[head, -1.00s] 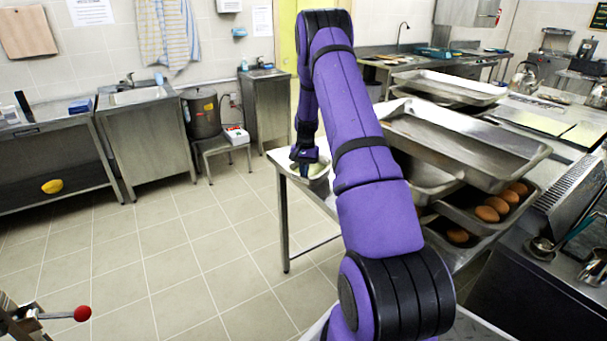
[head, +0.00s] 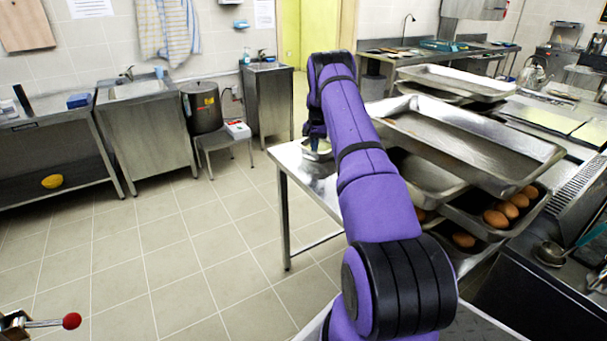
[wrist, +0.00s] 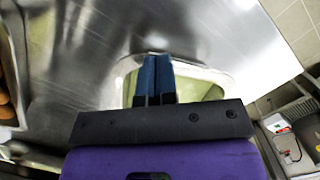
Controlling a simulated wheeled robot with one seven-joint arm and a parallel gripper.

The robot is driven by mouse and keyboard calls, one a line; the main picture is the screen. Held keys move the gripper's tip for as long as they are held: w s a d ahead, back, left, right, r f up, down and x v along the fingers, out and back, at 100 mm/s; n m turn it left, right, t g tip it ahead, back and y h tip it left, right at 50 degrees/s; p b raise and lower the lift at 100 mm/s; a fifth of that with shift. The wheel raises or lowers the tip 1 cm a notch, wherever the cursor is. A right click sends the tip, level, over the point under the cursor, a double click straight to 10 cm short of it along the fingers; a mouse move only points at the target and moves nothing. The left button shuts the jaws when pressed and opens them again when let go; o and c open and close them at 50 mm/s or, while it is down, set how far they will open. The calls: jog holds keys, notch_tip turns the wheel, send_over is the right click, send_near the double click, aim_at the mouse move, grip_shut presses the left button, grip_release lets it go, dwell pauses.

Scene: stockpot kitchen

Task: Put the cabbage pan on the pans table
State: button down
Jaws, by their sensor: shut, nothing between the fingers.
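The cabbage pan (head: 322,156) is a small pale pan at the left end of the steel pans table (head: 291,157), partly hidden by my arm. In the wrist view the pan (wrist: 205,75) has a pale rim and pale green inside, and the bare steel tabletop (wrist: 215,30) surrounds its far side. My gripper (head: 316,150) is over the pan, pointing down. In the wrist view my gripper (wrist: 156,57) has its fingers together and empty, in front of the pan's middle. Whether the fingertips touch the pan I cannot tell.
Large steel trays (head: 470,140) are stacked on the table right of my arm. A stool with a dark pot (head: 203,108) stands at back left. The tiled floor (head: 180,255) left of the table is clear.

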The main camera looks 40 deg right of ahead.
jog(key=shift+s+f, duration=0.2)
jog(key=shift+f, duration=0.2)
notch_tip(320, 180, up, 12)
jog(key=w+d, duration=0.1)
jog(key=shift+w+d+f, duration=0.15)
jog(key=shift+d+f, duration=0.1)
jog(key=shift+d, duration=0.1)
dwell(0.5)
